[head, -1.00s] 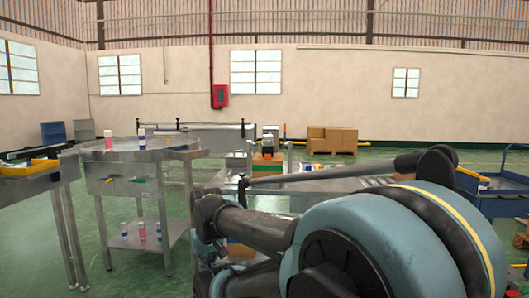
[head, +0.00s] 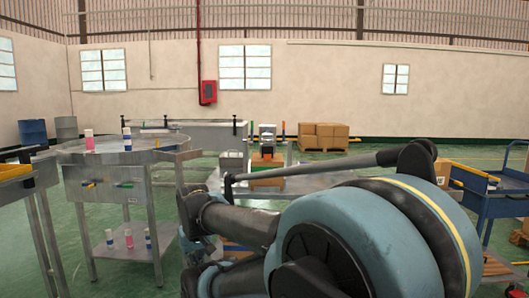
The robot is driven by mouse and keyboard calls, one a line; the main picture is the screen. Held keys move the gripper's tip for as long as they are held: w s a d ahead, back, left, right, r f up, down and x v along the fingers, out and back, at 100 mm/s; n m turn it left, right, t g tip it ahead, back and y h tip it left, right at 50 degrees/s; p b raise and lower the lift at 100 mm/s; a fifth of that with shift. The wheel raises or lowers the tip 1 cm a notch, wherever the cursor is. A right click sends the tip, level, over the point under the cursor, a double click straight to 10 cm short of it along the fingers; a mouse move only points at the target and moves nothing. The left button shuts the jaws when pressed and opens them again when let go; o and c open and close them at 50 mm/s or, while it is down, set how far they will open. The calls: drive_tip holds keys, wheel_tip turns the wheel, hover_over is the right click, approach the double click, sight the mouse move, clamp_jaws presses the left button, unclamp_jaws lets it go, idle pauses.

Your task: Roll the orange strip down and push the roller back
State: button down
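A small machine (head: 267,137) stands at the middle of the head view, on the far metal table, with a brown box (head: 267,160) just below its upper part. A thin orange upright piece (head: 283,130) shows at its right side; whether it is the orange strip is too small to tell. I cannot make out the roller. My folded arm fills the lower right and covers part of the near floor and table. My gripper cannot be made out in the picture.
A metal table (head: 110,156) with small pink and blue cans stands at the left. A yellow tray (head: 14,171) sits at the left edge. A blue cart (head: 492,190) stands at the right, and stacked cartons (head: 323,136) at the back. Green floor shows between the tables.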

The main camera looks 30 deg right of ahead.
drive_tip(key=w+d+r+m+t+h, duration=0.1)
drive_tip(key=w+d+r+m+t, duration=0.1)
drive_tip(key=w+d+r+m, duration=0.65)
drive_tip(key=w+d+r+m+t, duration=0.2)
drive_tip(key=w+d+r+m, duration=0.25)
drive_tip(key=w+r, duration=0.7)
drive_tip(key=w+d+r+m+t+h, duration=0.15)
drive_tip(key=w+d+r+m, duration=0.25)
drive_tip(key=d, duration=0.6)
drive_tip(key=w+d+r+m+t+h, duration=0.15)
drive_tip(key=w+d+r+m, duration=0.25)
drive_tip(key=d, duration=0.7)
drive_tip(key=w+d+r+m+h, duration=0.2)
drive_tip(key=w+d+r+m, duration=0.2)
drive_tip(key=d, duration=0.6)
approach(266, 151)
drive_tip(key=x, duration=0.4)
drive_tip(key=shift+d+f, duration=0.25)
drive_tip(key=shift+f, duration=0.1)
drive_tip(key=shift+w+d+f+n, duration=0.15)
drive_tip(key=shift+w+d+f, duration=0.1)
drive_tip(key=shift+w, duration=0.2)
drive_tip(key=shift+w+d+f+n, duration=0.15)
drive_tip(key=shift+w+d, duration=0.1)
drive_tip(key=shift+w, duration=0.15)
drive_tip(key=shift+w+d, duration=0.1)
